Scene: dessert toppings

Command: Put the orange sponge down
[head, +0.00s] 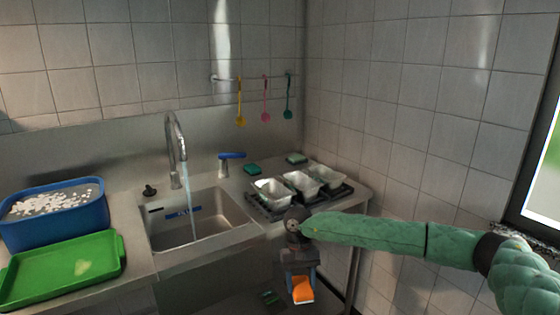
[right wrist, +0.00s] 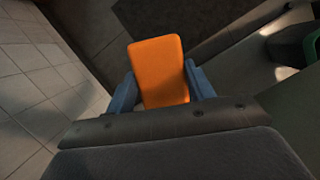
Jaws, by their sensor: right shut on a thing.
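The orange sponge (head: 302,289) is a small orange block, held in front of the counter's front edge and below the counter top. My right gripper (head: 301,276) is shut on it, with the sponge hanging from the fingertips. In the right wrist view the sponge (right wrist: 159,72) sits between the two blue fingers of my right gripper (right wrist: 160,88), which touch it on both sides. Nothing shows under the sponge that it rests on. My left gripper is in neither view.
A sink (head: 196,222) with running water is left of my right arm. Several white trays stand on a dark rack (head: 270,210) at the right. Two green sponges (head: 252,169) (head: 296,158) lie behind. A blue tub (head: 55,228) and green tray (head: 100,244) stand left.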

